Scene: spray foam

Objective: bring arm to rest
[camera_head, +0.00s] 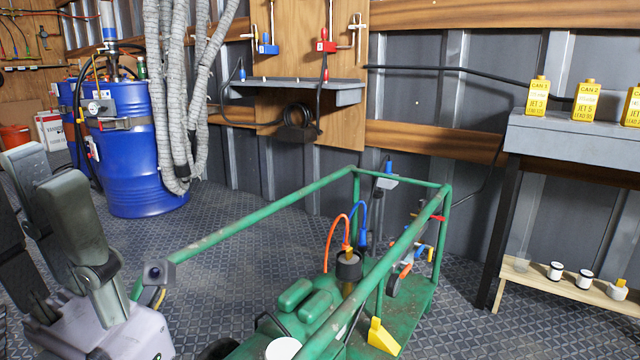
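My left gripper (42,175) is at the lower left, with its dark fingers pointing up. The fingers look spread apart along the line of sight, with nothing seen between them. The gripper is to the left of the green cart (265,222), close to the dark end piece of the cart's long rail in the picture; I cannot tell whether they touch. My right gripper is not in view.
Blue drums (140,165) and grey ribbed hoses (175,100) stand behind at left. A wall shelf (300,90) is at the back. A grey bench (560,140) holding yellow cans (586,102) is at right. Patterned floor (230,260) is clear between the drums and cart.

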